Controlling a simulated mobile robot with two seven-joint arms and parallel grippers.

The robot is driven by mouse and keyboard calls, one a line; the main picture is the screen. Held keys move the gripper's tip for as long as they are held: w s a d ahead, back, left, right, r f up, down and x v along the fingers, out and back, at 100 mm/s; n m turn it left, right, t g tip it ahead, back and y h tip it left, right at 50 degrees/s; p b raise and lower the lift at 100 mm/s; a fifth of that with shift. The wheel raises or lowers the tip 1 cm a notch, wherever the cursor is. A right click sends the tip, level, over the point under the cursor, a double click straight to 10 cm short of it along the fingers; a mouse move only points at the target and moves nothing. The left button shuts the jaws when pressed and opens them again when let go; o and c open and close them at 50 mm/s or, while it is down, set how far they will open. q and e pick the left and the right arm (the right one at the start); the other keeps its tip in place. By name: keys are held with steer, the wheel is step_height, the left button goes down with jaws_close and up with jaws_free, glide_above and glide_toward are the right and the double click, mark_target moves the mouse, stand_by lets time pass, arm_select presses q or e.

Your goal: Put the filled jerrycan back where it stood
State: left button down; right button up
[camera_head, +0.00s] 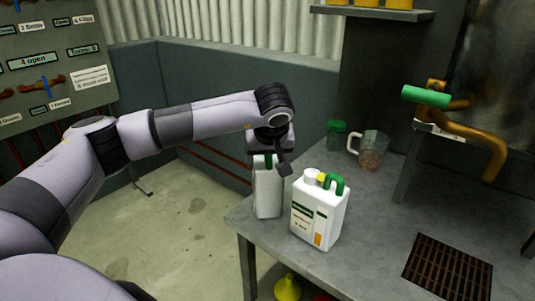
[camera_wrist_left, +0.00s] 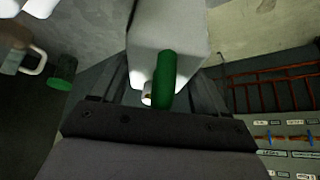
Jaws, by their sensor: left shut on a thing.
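A white jerrycan (camera_head: 267,195) with a green handle is at the left edge of the grey table (camera_head: 390,215). My left gripper (camera_head: 269,160) is above it and shut on it from the top. In the left wrist view the gripper's fingers lie on both sides of the can (camera_wrist_left: 168,28) near its green handle. I cannot tell whether the can's base touches the table. A second white jerrycan (camera_head: 319,215) with a green handle and labels stands upright in front and to the right, partly overlapping the held one. My right gripper is not in view.
A brown grate (camera_head: 447,268) lies at the right, below a copper spout (camera_head: 470,138) with a green handle. A yellow funnel (camera_head: 287,286) is below the table's edge.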

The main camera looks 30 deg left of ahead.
arm_select(q)
jaws_free()
steer(key=shift+s+d+r, duration=0.1)
steer(key=shift+d+r, duration=0.05)
steer(key=shift+r, duration=0.2)
steer(key=v, duration=1.1)
steer(key=shift+r+p, duration=0.15)
steer(key=shift+p, duration=0.3)
steer(key=shift+s, duration=0.1)
